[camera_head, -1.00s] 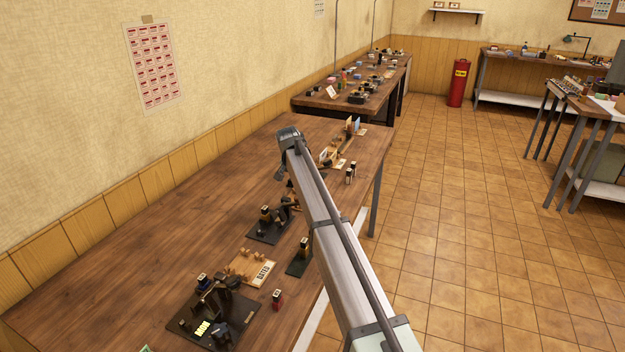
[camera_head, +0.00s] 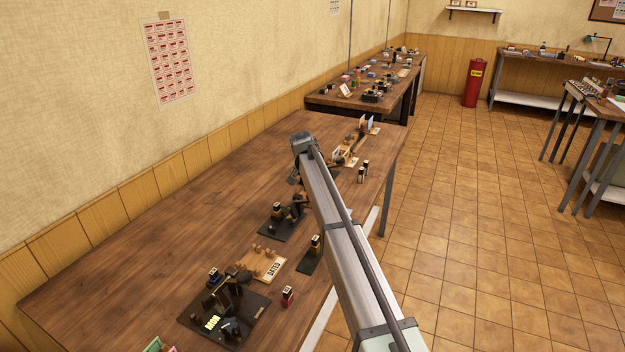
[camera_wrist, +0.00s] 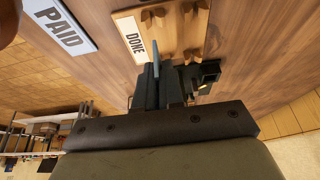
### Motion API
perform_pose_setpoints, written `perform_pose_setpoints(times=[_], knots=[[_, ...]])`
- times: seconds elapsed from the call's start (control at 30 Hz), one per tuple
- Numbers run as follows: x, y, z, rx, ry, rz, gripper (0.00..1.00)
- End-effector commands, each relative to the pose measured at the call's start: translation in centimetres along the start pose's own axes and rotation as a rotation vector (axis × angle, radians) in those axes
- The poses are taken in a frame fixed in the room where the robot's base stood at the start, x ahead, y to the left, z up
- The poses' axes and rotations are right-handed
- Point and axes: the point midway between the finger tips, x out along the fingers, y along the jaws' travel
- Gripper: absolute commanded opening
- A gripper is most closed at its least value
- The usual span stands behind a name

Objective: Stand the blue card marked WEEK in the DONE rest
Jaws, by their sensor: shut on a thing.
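In the wrist view my gripper (camera_wrist: 158,82) is shut on a thin blue card (camera_wrist: 156,58), seen nearly edge-on. Its lettering cannot be read from this angle. The card's far end is close to the wooden DONE rest (camera_wrist: 131,38), which has a white DONE label and raised wooden pegs. I cannot tell whether the card touches the rest. In the head view my arm crosses the table, and I cannot make out the gripper there.
A white PAID plate (camera_wrist: 62,28) lies left of the rest in the wrist view, and a dark block (camera_wrist: 208,74) stands at the right. In the head view a DATED rest (camera_head: 272,268) and a dark press base (camera_head: 225,318) stand nearer. The table's left side is clear.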

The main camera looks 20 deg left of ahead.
Motion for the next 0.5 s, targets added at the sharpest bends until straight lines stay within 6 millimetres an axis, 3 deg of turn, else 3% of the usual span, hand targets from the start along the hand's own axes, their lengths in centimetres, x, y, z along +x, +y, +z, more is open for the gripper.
perform_pose_setpoints(times=[0.5], knots=[[3.1,0.0,1.3,0.0,0.0,0.0,0.0]])
